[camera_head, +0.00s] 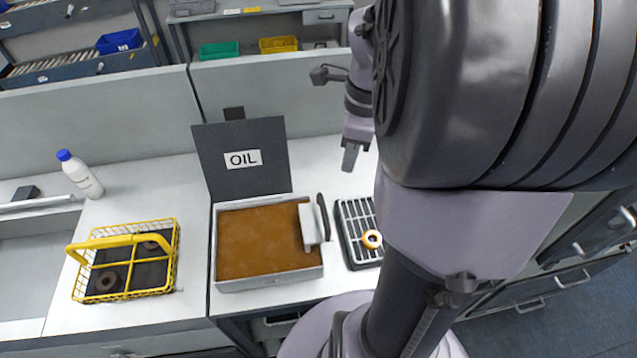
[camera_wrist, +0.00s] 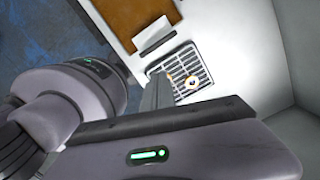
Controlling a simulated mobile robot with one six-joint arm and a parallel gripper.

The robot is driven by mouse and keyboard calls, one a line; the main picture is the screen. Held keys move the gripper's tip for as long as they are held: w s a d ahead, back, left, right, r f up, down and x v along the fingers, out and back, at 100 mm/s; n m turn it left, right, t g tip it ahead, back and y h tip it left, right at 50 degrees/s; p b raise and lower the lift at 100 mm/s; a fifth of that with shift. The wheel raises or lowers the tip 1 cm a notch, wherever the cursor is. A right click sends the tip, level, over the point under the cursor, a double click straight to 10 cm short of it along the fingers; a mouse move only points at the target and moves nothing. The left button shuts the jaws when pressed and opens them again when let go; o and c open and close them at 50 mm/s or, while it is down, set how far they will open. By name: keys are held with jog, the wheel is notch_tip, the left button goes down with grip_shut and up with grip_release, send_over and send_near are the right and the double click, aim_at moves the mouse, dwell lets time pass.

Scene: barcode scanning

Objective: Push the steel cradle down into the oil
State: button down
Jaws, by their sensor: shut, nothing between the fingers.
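The steel cradle (camera_head: 308,228) is a pale plate with a dark upright handle (camera_head: 323,217) at the right end of the oil tank. Its plate shows above the brown oil (camera_head: 255,242); any part below the surface is hidden. The tank (camera_head: 270,284) is a grey open box with a raised dark lid marked OIL. In the wrist view the cradle (camera_wrist: 152,36) lies beyond my fingers, at the oil's edge. My gripper (camera_head: 350,158) is shut and empty, above and behind the rack, right of the cradle and apart from it. Its fingers also show in the wrist view (camera_wrist: 158,92).
A yellow wire basket (camera_head: 122,262) with dark rings stands left. A white bottle (camera_head: 80,174) is behind it. Bare counter lies between basket and tank.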

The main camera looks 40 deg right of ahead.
notch_tip(320, 180, up, 3)
jog(key=shift+s+d+r+p, duration=0.1)
jog(key=shift+r+p, duration=0.05)
jog(key=shift+p, duration=0.15)
dwell(0.7)
jog(key=s+a+f+n+t+b, duration=0.1)
jog(key=a+f+n+b, duration=0.2)
jog(key=a+n, duration=0.5)
jog(key=s+a+f+n+t+b, duration=0.1)
jog(key=a+f+n+t+b, duration=0.1)
jog(key=a+n+b, duration=0.3)
jog(key=s+a+f+n+t+y+b, duration=0.1)
jog(key=a+f+n+b, duration=0.3)
jog(key=a+n, duration=0.7)
jog(key=shift+s+a+f+t+b, duration=0.35)
jog(key=shift+s+a, duration=0.2)
jog(key=shift+a, duration=0.7)
